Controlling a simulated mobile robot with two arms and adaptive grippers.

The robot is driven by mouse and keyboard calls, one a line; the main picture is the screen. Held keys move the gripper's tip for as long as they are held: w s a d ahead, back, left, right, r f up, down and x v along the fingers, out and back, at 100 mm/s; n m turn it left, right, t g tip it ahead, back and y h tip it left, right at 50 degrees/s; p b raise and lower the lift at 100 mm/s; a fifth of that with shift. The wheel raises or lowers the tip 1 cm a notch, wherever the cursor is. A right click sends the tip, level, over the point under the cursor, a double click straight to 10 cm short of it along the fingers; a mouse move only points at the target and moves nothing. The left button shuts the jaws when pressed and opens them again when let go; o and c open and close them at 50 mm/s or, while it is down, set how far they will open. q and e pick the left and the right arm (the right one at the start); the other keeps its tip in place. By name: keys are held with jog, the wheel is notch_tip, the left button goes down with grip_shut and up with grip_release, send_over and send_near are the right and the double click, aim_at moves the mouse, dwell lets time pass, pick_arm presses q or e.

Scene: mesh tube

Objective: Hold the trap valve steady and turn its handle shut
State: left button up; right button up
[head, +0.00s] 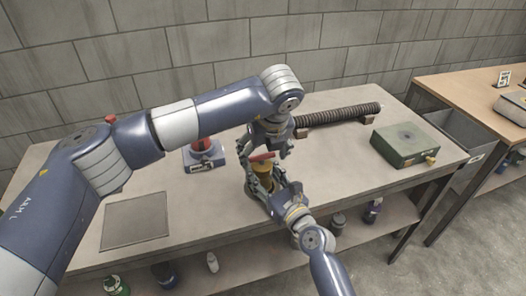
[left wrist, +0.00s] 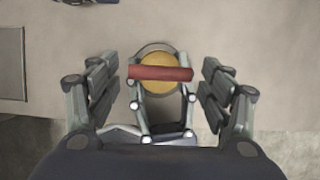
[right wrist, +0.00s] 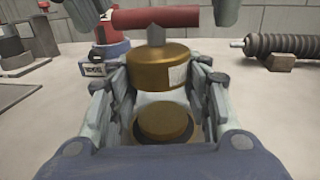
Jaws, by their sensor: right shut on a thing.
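The trap valve has a brass body (head: 262,168) with a red bar handle (head: 262,157) on a short stem; it stands upright near the front middle of the bench. My right gripper (head: 266,182) is shut on the brass body, with a finger on each side, as the right wrist view shows the body (right wrist: 163,66) between the pads. My left gripper (head: 267,149) points down over the valve and is open. In the left wrist view the red handle (left wrist: 160,74) lies crosswise between the spread fingers, with a gap at each end. The valve's foot is partly hidden by my right gripper.
A ribbed dark tube (head: 338,115) lies on blocks at the back. A blue-grey stand with a red top (head: 204,154) is behind left, a green box (head: 404,145) at right. A grey mat (head: 135,220) lies at left. Bottles stand on the shelf below.

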pick_arm(q)
jog(key=c, duration=0.7)
jog(key=shift+m, duration=0.4)
jog(key=m, duration=0.1)
jog(key=m+h, duration=0.1)
jog(key=shift+a+m, duration=0.25)
jog(key=shift+m, duration=0.15)
jog(key=m+h, duration=0.2)
jog(key=m, duration=0.2)
jog(key=shift+a, duration=0.2)
jog(key=m+h, duration=0.1)
jog(key=m, duration=0.2)
jog(key=m+g, duration=0.1)
jog(key=m, duration=0.1)
jog(key=shift+w+a+m+g+h, duration=0.15)
jog(key=shift+m+g+h, duration=0.15)
jog(key=shift+m+h, duration=0.1)
jog(key=shift+w+a+m+g+h, duration=0.1)
jog(key=shift+m+g+h, duration=0.2)
jog(key=shift+m, duration=0.85)
jog(key=shift+w+m+g+h, duration=0.1)
jog(key=shift+m+g, duration=0.3)
jog(key=shift+m, duration=0.75)
